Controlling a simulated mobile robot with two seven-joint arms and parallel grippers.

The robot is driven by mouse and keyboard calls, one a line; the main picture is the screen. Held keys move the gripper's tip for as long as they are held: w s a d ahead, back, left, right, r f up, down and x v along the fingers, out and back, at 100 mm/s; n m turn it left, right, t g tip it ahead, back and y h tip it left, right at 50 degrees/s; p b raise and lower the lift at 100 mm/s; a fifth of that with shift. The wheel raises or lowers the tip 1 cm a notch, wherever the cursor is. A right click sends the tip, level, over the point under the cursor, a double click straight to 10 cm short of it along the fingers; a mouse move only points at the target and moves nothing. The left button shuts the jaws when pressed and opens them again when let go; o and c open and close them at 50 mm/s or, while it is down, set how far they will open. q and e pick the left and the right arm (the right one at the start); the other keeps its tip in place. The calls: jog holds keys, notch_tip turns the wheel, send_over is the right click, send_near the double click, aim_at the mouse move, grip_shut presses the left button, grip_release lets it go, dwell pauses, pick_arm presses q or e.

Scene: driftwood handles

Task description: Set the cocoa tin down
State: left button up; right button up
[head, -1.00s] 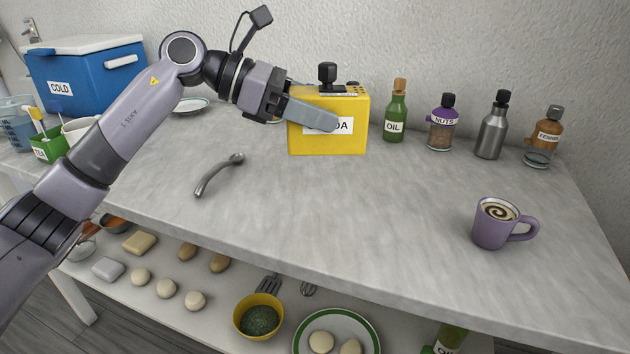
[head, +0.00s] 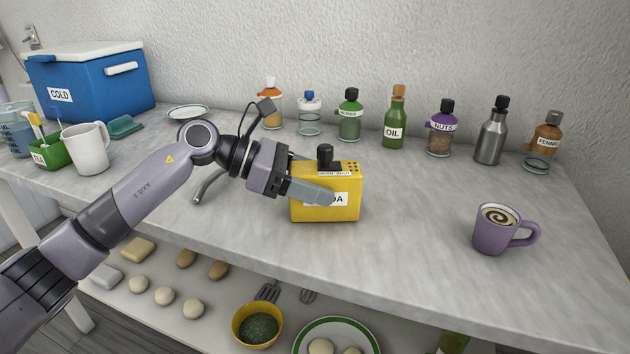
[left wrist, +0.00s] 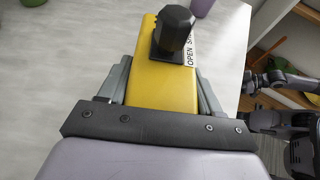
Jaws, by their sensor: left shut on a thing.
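The cocoa tin (head: 345,210) is a yellow box with a black knob on top and a white label, partly covered by a finger. It is upright near the middle of the counter (head: 420,240). I cannot tell whether its base touches the counter. My left gripper (head: 318,190) is shut on the tin from its left side, one finger across the labelled face. In the left wrist view the yellow tin (left wrist: 162,85) sits between both fingers (left wrist: 160,90). My right gripper does not show in the head view; dark arm parts show at the right of the left wrist view.
A purple mug (head: 492,232) of cocoa stands at the right. Several bottles and jars, including a green oil bottle (head: 395,120), line the wall. A grey handle-like piece (head: 208,186) lies behind my left arm. The counter between tin and mug is clear.

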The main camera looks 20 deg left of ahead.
pick_arm(q)
jog(key=shift+f, duration=0.15)
jog(key=o, duration=1.2)
jog(key=shift+c, duration=0.2)
jog(key=shift+r, duration=0.2)
jog(key=b+v, duration=0.1)
jog(key=v, duration=1.1)
jog(key=shift+s+f, duration=0.1)
